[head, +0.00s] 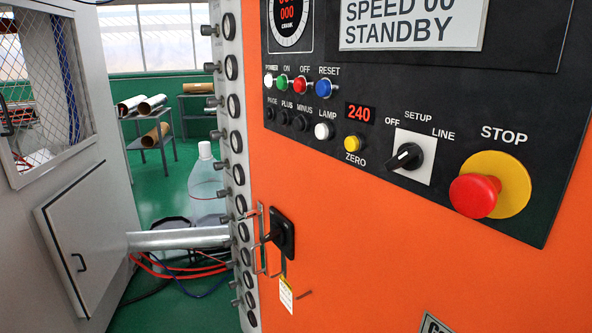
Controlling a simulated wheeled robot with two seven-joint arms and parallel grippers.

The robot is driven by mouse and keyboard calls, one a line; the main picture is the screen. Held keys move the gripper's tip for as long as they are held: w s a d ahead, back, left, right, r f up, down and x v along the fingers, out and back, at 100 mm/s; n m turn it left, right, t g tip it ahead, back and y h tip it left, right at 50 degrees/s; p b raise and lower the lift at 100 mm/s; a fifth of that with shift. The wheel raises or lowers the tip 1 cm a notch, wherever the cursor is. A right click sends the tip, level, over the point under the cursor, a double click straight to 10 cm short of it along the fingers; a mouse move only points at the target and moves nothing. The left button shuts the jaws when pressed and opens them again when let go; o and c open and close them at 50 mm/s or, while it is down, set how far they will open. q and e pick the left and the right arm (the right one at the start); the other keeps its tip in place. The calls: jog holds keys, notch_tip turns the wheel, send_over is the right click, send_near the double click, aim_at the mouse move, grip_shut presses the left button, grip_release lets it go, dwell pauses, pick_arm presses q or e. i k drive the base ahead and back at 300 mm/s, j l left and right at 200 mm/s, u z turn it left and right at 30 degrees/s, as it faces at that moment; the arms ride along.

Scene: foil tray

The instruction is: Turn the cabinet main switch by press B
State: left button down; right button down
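An orange press cabinet (370,260) fills the right side of the head view. A black handle-like fitting (285,234) sits on its orange face near the left edge, with a small white and yellow tag (286,296) hanging below it. Higher up, a black rotary knob (406,157) on a white plate is marked OFF, SETUP and LINE; its pointer slants toward lower left. I cannot tell from the picture which of these is the main switch, and no letter B is readable. Neither of my grippers is in view.
A red STOP button (474,195) on a yellow disc stands out from the black control panel (340,120), beside several coloured buttons. A grey cabinet (80,150) stands left. A metal bar (180,239), red hoses (180,272) and a clear bottle (206,185) occupy the gap between.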

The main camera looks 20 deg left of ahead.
aim_at(276, 234)
jog(key=i+j, duration=0.8)
jog(key=j+z, duration=0.1)
jog(key=j, duration=0.25)
